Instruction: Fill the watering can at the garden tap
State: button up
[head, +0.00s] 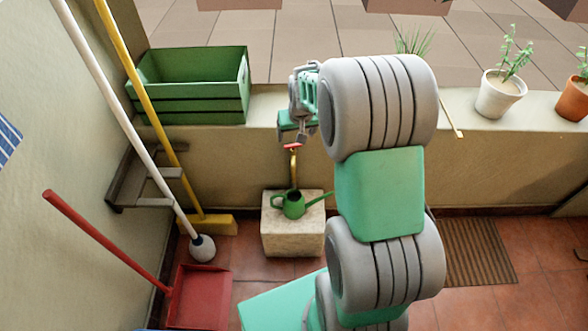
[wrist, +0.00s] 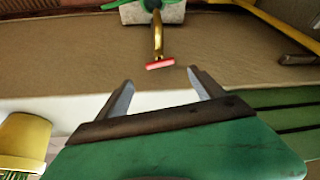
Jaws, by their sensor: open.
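The green watering can (head: 292,206) stands upright on a pale stone block (head: 291,241) under the tap, its spout pointing right. The brass garden tap (head: 294,166) comes out of the low wall and has a red handle (head: 291,147) on top. In the wrist view the red handle (wrist: 160,64) and brass pipe (wrist: 158,38) lie just beyond the fingertips; only a bit of green can shows at the top edge. My gripper (wrist: 160,84) is open and empty, its two fingers apart, pointing toward the handle without touching it. In the head view my arm partly hides the gripper (head: 300,132).
A green crate (head: 190,105) and potted plants (head: 498,95) stand on the wall ledge. A white-handled mop (head: 150,130), a yellow broom (head: 208,224) and a red dustpan (head: 200,297) are at the left. A brown mat (head: 477,252) lies on the tiles at right.

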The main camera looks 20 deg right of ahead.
aim_at(293, 145)
jog(key=b+x, duration=0.1)
jog(key=x, duration=0.6)
jog(key=shift+w+f, duration=0.2)
jog(key=shift+f, duration=0.15)
